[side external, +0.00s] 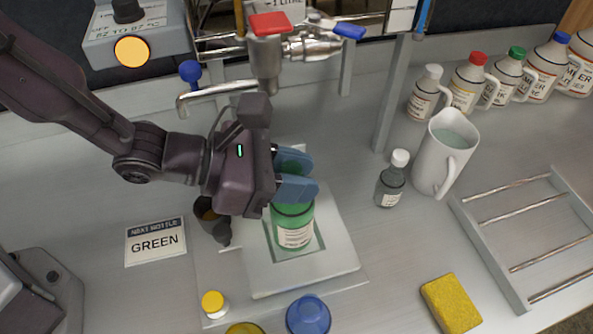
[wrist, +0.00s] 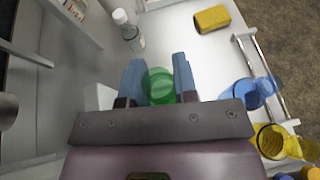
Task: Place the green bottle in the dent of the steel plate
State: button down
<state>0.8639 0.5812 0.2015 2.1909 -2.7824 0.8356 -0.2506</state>
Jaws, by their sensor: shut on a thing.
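The green bottle (side external: 293,227) is upright, with a pale label on its front, at the square dent of the steel plate (side external: 315,277). The side external view cannot show for certain whether its base touches the dent floor. My gripper (side external: 296,175) comes from the left and is shut on the upper part of the bottle, with blue fingers on either side. The bottle's top is hidden behind the fingers. In the wrist view, the green bottle (wrist: 160,85) shows between the two fingers. A sign reading GREEN (side external: 156,241) lies left of the plate.
A blue glass (side external: 308,315) and a yellow-capped bottle (side external: 213,304) stand near the plate's front edge. A white-capped bottle (side external: 391,180), a white pitcher (side external: 443,153), a yellow sponge (side external: 451,303) and a metal rack (side external: 492,250) are to the right. A tap (side external: 266,60) is above and behind.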

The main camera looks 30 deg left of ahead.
jog(key=c, duration=0.9)
grip_release()
jog(key=shift+f, duration=0.1)
